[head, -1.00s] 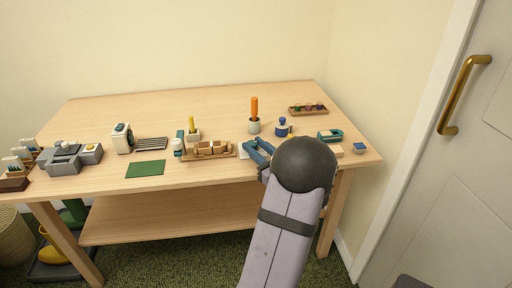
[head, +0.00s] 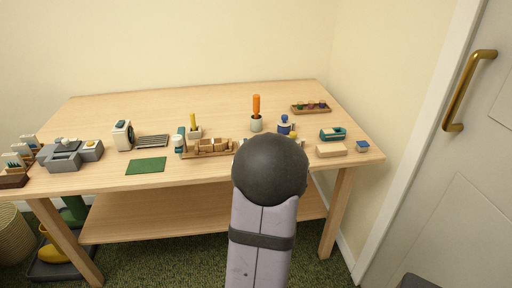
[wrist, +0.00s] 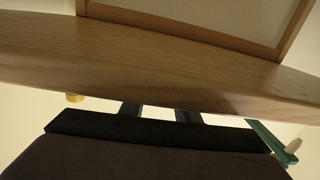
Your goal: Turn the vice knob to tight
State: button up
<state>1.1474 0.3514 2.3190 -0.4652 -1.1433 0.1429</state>
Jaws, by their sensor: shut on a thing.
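My gripper shows only in part in the wrist view (wrist: 158,114). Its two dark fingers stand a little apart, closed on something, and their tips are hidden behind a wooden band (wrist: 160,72). In the head view my own arm covers the gripper and the front of the table there. I cannot make out the vice or its knob for sure. A teal bar (wrist: 266,138) with a pale peg (wrist: 293,146) shows right of the fingers in the wrist view, and a small yellow end (wrist: 75,98) shows at left. I cannot tell which thing they belong to.
The wooden table (head: 200,100) has clear room at the back. Near my arm stand an orange-handled tool in a pot (head: 256,113), a blue stamp-like piece (head: 284,125), a teal dispenser (head: 333,134), a wooden block (head: 331,150) and a wooden rack (head: 207,147).

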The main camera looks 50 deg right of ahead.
jog(key=shift+r, duration=0.1)
jog(key=o, duration=1)
jog(key=shift+o, duration=0.2)
jog(key=v, duration=0.5)
jog(key=shift+s+a, duration=0.25)
jog(key=shift+b+v, duration=0.6)
jog(key=shift+v, duration=0.25)
